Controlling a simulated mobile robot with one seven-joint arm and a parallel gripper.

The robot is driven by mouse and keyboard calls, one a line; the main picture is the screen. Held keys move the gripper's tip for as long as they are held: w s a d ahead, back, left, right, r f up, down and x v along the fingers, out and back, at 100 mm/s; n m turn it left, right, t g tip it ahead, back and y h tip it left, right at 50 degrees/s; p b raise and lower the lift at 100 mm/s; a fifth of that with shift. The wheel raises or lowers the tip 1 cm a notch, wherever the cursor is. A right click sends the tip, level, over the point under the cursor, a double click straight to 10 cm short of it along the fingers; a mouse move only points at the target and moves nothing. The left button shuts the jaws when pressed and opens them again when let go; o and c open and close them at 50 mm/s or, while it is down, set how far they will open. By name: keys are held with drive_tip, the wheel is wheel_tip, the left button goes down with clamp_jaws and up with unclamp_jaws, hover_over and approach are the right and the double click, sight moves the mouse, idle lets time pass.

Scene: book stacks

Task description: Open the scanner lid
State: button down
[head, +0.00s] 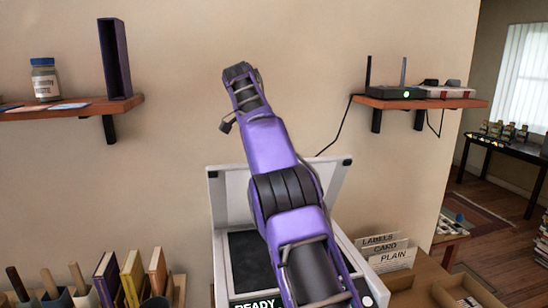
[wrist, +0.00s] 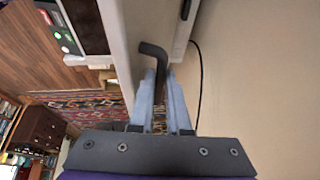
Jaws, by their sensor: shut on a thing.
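The scanner (head: 219,250) stands below the shelves in the head view, with a dark bed and a screen reading READY. Its pale lid (head: 335,180) stands raised at the back, well clear of the bed. My arm crosses in front of both and hides their middle. My gripper (wrist: 160,75) is out of sight in the head view. In the wrist view its two fingers are shut on a dark bent handle (wrist: 153,49), beside pale panels of the scanner. I cannot tell how the handle joins the lid.
A shelf (head: 60,112) holds a jar and a dark upright binder on the left. A right shelf (head: 425,102) holds a router with a hanging cable. Books (head: 130,275) and pots stand left of the scanner; a card holder (head: 388,255) stands right of it. The wall is close behind.

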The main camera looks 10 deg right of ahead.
drive_tip(key=shift+a+f, duration=0.15)
drive_tip(key=shift+f, duration=0.15)
drive_tip(key=c, duration=0.9)
unclamp_jaws()
drive_tip(key=shift+w, duration=0.2)
drive_tip(key=shift+r, duration=0.1)
drive_tip(key=shift+r, duration=0.1)
drive_tip(key=shift+s, duration=0.15)
